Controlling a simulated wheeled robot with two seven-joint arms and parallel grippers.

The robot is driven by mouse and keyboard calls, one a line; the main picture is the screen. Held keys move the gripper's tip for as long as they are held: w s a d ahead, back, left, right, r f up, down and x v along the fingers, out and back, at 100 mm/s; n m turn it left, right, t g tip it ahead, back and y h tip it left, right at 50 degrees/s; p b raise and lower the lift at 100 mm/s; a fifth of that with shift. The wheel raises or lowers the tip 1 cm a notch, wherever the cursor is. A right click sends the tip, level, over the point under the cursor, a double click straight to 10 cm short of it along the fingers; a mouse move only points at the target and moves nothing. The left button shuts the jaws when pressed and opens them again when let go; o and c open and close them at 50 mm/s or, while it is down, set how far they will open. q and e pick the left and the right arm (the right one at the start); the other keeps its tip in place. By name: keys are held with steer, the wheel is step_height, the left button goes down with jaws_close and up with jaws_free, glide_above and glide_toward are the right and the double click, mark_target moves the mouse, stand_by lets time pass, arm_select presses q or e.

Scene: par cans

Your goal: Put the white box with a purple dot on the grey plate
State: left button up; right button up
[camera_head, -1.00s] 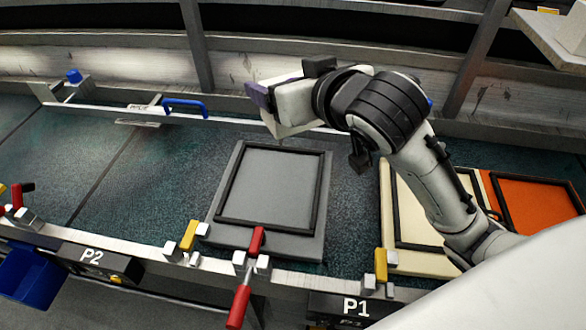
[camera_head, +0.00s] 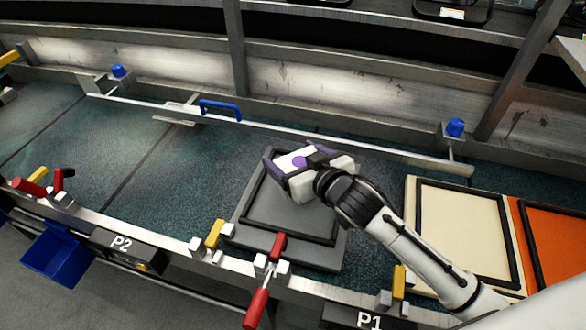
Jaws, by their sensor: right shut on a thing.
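The grey plate (camera_head: 262,212) with a dark raised square frame lies on the teal table surface. The box is over the far left part of the plate in the picture. I cannot tell whether it touches the plate or is held above it. My left gripper is not in view.
A cream plate (camera_head: 462,190) and an orange plate (camera_head: 565,245) lie to the right of the grey plate. A metal rail with a blue handle (camera_head: 220,110) runs behind. Red and yellow clamps line the front edge. The teal surface to the left is clear.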

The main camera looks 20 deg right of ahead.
steer(key=shift+f, duration=1.65)
steer(key=shift+f+b, duration=0.1)
steer(key=shift+b, duration=0.2)
steer(key=o, duration=1.3)
steer(key=shift+f, duration=0.1)
steer(key=v, duration=1.2)
steer(key=shift+r+p, duration=0.25)
steer(key=shift+p, duration=0.1)
